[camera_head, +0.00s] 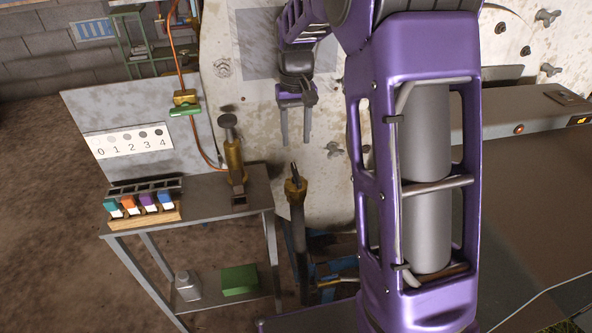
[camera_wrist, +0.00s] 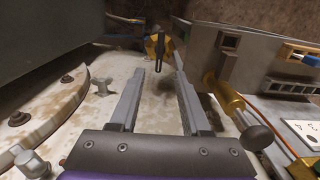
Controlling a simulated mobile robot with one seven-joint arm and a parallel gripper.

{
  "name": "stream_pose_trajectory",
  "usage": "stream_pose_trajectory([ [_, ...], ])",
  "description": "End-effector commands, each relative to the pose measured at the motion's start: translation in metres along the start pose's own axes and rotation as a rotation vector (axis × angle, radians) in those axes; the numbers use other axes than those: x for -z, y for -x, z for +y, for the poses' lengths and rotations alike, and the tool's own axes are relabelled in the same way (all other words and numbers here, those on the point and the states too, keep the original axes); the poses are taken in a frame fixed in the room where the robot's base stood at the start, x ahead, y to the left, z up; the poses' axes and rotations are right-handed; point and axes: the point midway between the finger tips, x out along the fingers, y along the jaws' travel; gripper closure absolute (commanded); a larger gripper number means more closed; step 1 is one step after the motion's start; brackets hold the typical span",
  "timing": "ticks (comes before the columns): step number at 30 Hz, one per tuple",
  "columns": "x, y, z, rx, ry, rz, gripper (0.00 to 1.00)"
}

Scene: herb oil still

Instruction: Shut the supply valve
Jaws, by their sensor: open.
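My gripper (camera_head: 297,140) hangs in the middle of the head view with its two grey fingers apart and nothing between them. A brass valve body (camera_head: 296,189) with a short dark lever sits on top of an upright dark pipe, just below the fingertips in that view. In the wrist view the brass valve (camera_wrist: 153,47) is beyond the open fingers (camera_wrist: 160,76), its black lever lined up with the gap. The fingers appear apart from it. A second valve (camera_head: 185,109), with a green handle, is on the copper pipe. No label shows which is the supply valve.
A brass cylinder with a dark knob (camera_head: 232,150) stands on the grey bench (camera_head: 250,192), close right of the fingers in the wrist view (camera_wrist: 230,102). Colored vials stand in a wooden rack (camera_head: 150,215). Wing nuts (camera_head: 334,150) stick out from the pale, stained surface (camera_head: 330,200).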

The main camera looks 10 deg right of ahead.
Motion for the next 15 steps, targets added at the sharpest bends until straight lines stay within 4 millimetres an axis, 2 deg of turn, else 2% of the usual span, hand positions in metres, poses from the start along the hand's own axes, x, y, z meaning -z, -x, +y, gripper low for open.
stream_pose_trajectory([
  [1,0.0,-0.015,0.0,0.0,0.0,-0.003,0.53],
  [9,0.0,-0.072,0.0,0.0,0.0,-0.002,0.53],
  [15,0.0,-0.1,0.0,-0.001,0.0,0.0,0.53],
])
